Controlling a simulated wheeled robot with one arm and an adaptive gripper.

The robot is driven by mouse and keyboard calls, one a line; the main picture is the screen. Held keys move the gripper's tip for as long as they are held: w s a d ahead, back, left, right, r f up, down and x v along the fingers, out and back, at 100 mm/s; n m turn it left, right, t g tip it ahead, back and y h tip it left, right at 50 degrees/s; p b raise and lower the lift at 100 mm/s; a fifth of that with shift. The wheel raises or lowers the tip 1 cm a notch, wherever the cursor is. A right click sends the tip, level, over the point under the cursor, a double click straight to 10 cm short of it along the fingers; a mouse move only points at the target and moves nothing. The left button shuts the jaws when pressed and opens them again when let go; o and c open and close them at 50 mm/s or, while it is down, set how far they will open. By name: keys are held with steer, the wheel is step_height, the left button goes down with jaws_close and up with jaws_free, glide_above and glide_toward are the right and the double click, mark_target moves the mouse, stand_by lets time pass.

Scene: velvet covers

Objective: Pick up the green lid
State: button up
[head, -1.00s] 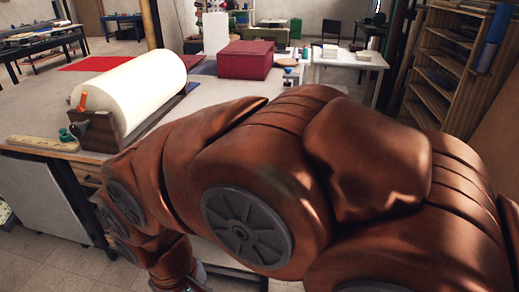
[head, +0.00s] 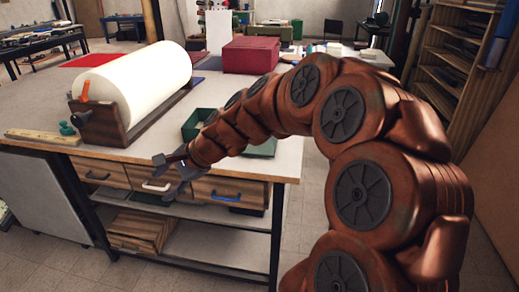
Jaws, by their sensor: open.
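A dark green open tray or lid (head: 196,124) sits on the worktable, partly behind my arm. Another dark green piece (head: 264,149) shows on the right side of my arm near the table's front edge. My arm hides the space between them, so I cannot tell whether they are one thing or two, or which is the lid. My gripper (head: 165,178) is open and empty. It is in front of the table's front edge, by the drawers, left of and lower in the picture than the green pieces.
A large white roll on a wooden stand (head: 140,88) is at the table's left. A wooden strip (head: 40,136) and a small teal object (head: 66,129) lie beside it. A dark red box (head: 249,55) stands farther back. Drawers with handles (head: 157,185) line the table front.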

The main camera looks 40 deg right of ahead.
steer(key=w+d+m+t+h+b, duration=0.1)
steer(key=w+d+m+t, duration=0.2)
steer(key=d, duration=0.4)
steer(key=w+d+m+t+h+b, duration=0.1)
steer(key=w+d+m, duration=0.2)
steer(key=d+m, duration=0.3)
steer(key=m+t+h+b, duration=0.2)
steer(key=m+h, duration=0.4)
steer(key=m, duration=0.6)
glide_above(267, 146)
steer(key=s, duration=0.2)
step_height(267, 146, down, 4)
steer(key=shift+w+a+f, duration=0.1)
steer(key=shift+a, duration=0.05)
steer(key=shift+x, duration=3.8)
steer(key=shift+c, duration=0.2)
jaws_close()
